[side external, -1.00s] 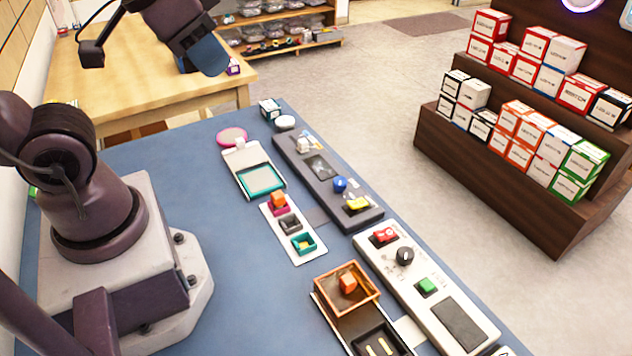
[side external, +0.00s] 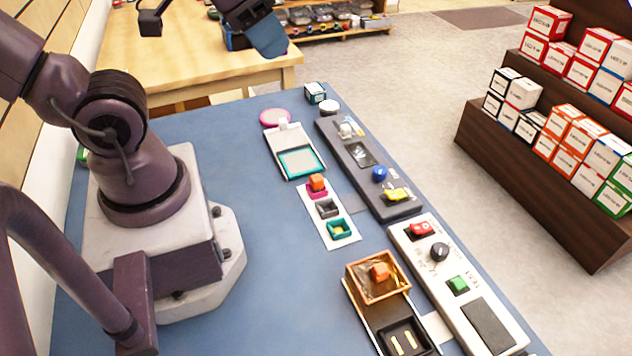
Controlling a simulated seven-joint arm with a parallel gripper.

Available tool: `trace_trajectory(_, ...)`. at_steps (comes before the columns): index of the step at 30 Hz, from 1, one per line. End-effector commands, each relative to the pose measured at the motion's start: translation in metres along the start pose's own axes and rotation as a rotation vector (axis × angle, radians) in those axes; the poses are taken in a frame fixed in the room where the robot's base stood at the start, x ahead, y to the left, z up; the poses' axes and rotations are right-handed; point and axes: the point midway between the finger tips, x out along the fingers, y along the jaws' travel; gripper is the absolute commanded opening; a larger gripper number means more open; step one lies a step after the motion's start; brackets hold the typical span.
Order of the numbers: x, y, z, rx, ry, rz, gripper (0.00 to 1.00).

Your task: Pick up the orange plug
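Two small orange blocks are in view, and I cannot tell which is the plug. One orange block (side external: 316,182) stands in the magenta socket at the far end of a white strip (side external: 344,241); the strip's dark socket (side external: 327,208) and teal socket (side external: 339,229) are behind it towards the camera. The other orange block (side external: 380,271) sits inside an open copper-brown box (side external: 359,283). What appears to be my gripper (side external: 266,36) is at the top edge, partly cut off, blue-grey at its tip. It is apart from both blocks. Its finger opening does not show.
A long dark panel (side external: 352,185) and a white panel with red, black and green controls (side external: 466,306) lie right of the strip. A teal-framed tray (side external: 300,163) lies beyond it. A black tray (side external: 408,340) adjoins the brown box. Blue tabletop (side external: 265,260) left of them is clear.

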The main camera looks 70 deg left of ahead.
Motion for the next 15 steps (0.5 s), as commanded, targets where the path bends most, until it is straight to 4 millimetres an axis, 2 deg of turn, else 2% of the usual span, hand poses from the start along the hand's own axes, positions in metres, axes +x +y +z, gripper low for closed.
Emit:
trace_trajectory(1,0.0,0.0,0.0,0.0,0.0,0.0,0.48)
trace_trajectory(2,0.0,0.0,0.0,0.0,0.0,0.0,0.55)
trace_trajectory(11,-0.001,0.0,-0.001,-0.013,0.001,0.004,0.55)
trace_trajectory(15,-0.01,-0.004,-0.008,-0.15,-0.004,0.038,0.55)
